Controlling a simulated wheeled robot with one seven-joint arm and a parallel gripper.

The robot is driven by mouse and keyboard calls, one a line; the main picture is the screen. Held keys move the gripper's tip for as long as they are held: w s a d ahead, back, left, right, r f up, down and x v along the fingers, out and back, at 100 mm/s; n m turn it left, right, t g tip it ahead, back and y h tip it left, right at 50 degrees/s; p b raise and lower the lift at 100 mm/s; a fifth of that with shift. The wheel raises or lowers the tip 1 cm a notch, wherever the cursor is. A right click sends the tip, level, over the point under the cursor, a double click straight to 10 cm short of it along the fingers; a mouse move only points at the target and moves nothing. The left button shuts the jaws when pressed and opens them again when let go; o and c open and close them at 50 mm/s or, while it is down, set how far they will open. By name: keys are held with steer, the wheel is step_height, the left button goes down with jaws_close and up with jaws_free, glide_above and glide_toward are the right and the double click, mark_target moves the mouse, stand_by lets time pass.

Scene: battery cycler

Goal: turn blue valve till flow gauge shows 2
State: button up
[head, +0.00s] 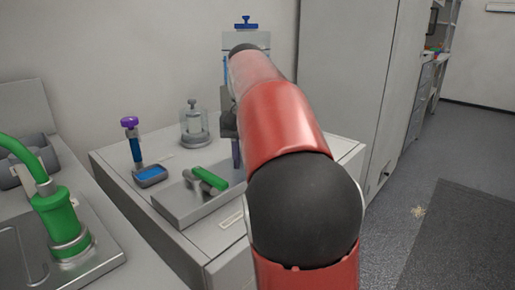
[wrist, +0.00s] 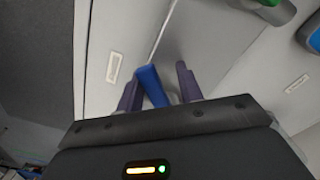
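A blue bar-shaped handle (wrist: 152,86) shows in the wrist view between the two dark purple fingers of my gripper (wrist: 160,88). It leans close to the left finger, with a gap to the right one; whether it touches is unclear. My gripper is open around it. In the head view my red arm hides this handle and most of the gripper; one purple finger (head: 236,155) shows beside the arm. A blue knob (head: 246,21) tops a pale device (head: 262,40) at the back, partly behind my arm. I cannot make out a flow gauge reading.
A green handle (head: 210,179) lies over a grey tray (head: 178,208) on the white cabinet top. A green hose fitting (head: 60,215) is left.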

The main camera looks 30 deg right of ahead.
steer(key=c, duration=0.3)
steer(key=shift+c, duration=0.2)
steer(key=shift+o, duration=0.5)
steer(key=shift+r, duration=0.1)
steer(key=shift+r, duration=3.9)
